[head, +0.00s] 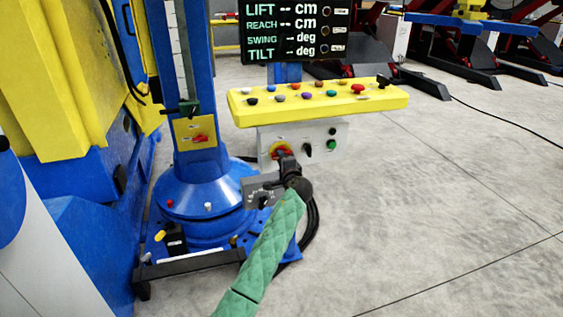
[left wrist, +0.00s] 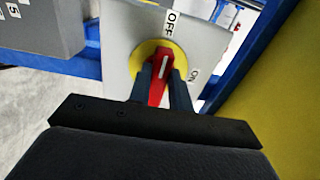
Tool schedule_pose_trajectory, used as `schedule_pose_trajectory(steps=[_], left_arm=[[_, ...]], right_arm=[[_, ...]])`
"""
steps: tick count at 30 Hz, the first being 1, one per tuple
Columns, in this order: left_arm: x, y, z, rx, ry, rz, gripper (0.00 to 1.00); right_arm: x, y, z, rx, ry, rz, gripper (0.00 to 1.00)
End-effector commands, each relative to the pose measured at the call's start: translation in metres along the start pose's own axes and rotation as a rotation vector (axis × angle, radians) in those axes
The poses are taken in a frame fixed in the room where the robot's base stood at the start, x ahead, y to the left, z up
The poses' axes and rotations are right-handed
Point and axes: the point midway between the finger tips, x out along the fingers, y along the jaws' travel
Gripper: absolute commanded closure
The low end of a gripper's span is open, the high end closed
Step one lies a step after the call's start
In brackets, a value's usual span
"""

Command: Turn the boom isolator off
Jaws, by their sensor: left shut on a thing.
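The isolator is a red handle on a yellow disc, set on a light grey panel (head: 327,131) under the yellow console. In the left wrist view the red handle (left wrist: 160,80) stands in front of the yellow disc (left wrist: 143,57). The white line on the handle points up, roughly towards the OFF label (left wrist: 172,22); the ON label (left wrist: 193,75) is to the right. My left gripper (left wrist: 161,95) is shut on the red handle, with one dark finger on each side. In the head view my left gripper (head: 284,162) partly covers the isolator. My right gripper is not in view.
The yellow console (head: 320,103) with several coloured buttons is just above. A readout board (head: 297,30) stands behind it. A blue column (head: 200,150) bears another red switch (head: 200,138). A grey box (head: 240,191) is close to my gripper.

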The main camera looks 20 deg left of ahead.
Motion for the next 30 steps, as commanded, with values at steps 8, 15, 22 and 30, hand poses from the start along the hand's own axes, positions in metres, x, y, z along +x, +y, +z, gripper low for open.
schedule_pose_trajectory(steps=[8,15,22,30], left_arm=[[0.0,0.003,0.001,-0.004,-0.002,0.003,1.0],[0.0,0.002,0.001,-0.004,-0.001,0.003,0.58],[0.0,0.001,0.0,-0.004,0.0,0.001,0.58],[-0.023,0.002,0.0,-0.005,0.001,0.002,0.58]], right_arm=[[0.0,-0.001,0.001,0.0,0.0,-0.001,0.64],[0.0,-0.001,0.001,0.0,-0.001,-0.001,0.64],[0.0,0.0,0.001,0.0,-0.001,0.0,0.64],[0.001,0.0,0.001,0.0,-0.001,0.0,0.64]])
